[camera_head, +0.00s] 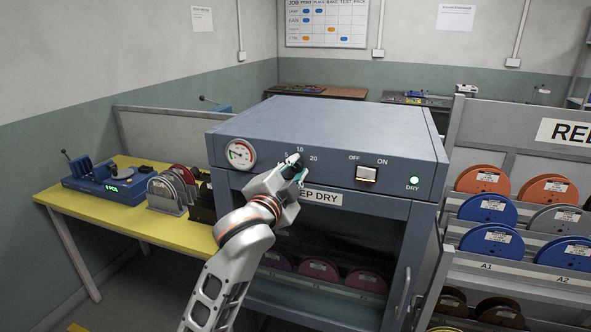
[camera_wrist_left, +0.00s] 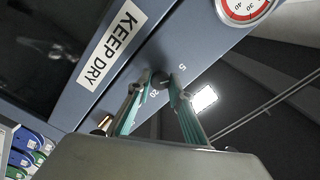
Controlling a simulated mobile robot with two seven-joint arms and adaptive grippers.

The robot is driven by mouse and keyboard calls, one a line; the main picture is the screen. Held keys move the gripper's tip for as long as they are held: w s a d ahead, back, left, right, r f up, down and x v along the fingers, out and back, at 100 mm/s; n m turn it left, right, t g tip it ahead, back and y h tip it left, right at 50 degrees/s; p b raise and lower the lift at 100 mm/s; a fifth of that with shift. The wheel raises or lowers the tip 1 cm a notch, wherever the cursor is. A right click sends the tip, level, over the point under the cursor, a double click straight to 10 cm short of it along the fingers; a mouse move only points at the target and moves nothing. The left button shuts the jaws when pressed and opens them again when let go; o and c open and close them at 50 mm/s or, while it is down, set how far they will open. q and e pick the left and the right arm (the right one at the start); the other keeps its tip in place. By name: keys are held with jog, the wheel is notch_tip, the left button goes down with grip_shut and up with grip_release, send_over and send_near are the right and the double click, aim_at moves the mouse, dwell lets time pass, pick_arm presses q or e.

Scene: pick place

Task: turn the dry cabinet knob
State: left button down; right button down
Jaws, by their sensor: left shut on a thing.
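The dry cabinet (camera_head: 330,125) is a blue-grey box with a dark window below its front panel. Its knob is a small dark piece, seen between the fingertips in the left wrist view (camera_wrist_left: 160,81) and mostly hidden in the head view. Marks 5, 10 and 20 surround it. My left gripper (camera_head: 294,167) reaches up to the panel, with its teal fingers shut on the knob; the fingers also show in the left wrist view (camera_wrist_left: 160,83). My right gripper is not in view.
A round gauge (camera_head: 241,153) sits left of the knob, and an OFF/ON switch (camera_head: 367,174) and green DRY light (camera_head: 414,181) sit right. A yellow table (camera_head: 140,222) stands left. A rack of reels (camera_head: 487,209) stands close on the right.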

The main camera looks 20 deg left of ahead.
pick_arm(q)
jog(key=c, duration=1.8)
grip_release()
jog(key=shift+c, duration=0.2)
jog(key=s, duration=1.2)
jog(key=shift+a, duration=0.2)
